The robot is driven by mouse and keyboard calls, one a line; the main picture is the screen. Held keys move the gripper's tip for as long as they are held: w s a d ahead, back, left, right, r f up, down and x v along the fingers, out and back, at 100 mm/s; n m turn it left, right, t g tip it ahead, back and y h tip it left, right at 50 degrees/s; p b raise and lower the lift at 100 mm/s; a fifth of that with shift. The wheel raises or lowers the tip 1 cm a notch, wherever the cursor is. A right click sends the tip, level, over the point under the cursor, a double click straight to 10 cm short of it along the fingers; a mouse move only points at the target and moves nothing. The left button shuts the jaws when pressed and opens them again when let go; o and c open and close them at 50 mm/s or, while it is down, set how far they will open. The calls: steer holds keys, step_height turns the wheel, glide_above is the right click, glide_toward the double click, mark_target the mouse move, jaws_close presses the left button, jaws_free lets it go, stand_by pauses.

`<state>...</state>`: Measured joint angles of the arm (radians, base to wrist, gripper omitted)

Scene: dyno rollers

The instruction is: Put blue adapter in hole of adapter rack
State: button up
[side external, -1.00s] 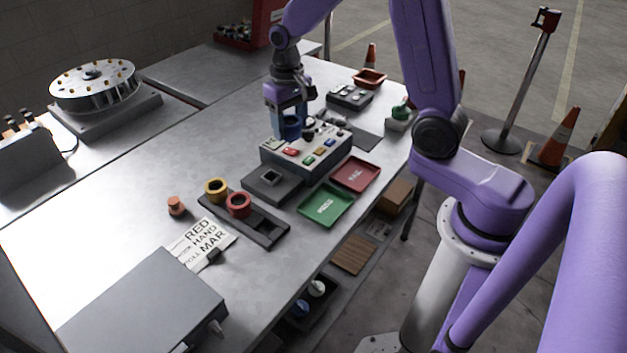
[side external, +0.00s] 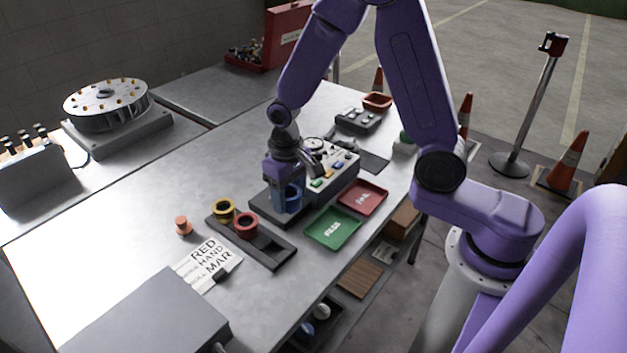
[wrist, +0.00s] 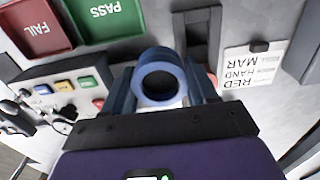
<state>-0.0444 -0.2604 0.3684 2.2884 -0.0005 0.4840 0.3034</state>
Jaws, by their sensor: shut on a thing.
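The blue adapter (wrist: 142,80) is a thick ring with a dark bore, held between the fingers of my gripper (wrist: 163,98). In the side view the blue adapter (side external: 294,193) shows at the tips of my gripper (side external: 286,203), to the right of the rack. The adapter rack (side external: 274,250) is a long dark plate on the table. A yellow ring adapter (side external: 224,212) and a red one (side external: 247,226) stand at its far left end; its near right part is empty. Part of the rack (wrist: 214,45) shows beyond the blue adapter in the wrist view.
A grey control box (side external: 338,187) with coloured buttons stands close right of my gripper. A green tray (side external: 333,230) and a red tray (side external: 362,197) lie nearby. An orange knob-like part (side external: 182,226) and a printed card (side external: 207,262) lie left of the rack.

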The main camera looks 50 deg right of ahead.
steer(key=a+f, duration=0.1)
steer(key=a, duration=0.6)
steer(key=shift+d+f, duration=0.2)
steer(key=shift+f, duration=3.15)
steer(key=shift+f, duration=0.55)
steer(key=o, duration=1.2)
steer(key=shift+c, duration=0.2)
step_height(320, 180, up, 16)
steer(key=s+d+r+n, duration=0.1)
steer(key=s+d+n, duration=0.2)
steer(key=s, duration=0.5)
steer(key=s+d+r+n, duration=0.1)
steer(key=s+d+n, duration=0.2)
steer(key=s+n, duration=0.2)
steer(key=s+d+r+n, duration=0.2)
steer(key=s+d+n, duration=0.2)
steer(key=s, duration=0.6)
steer(key=shift+s+n, duration=0.3)
steer(key=shift+s, duration=0.05)
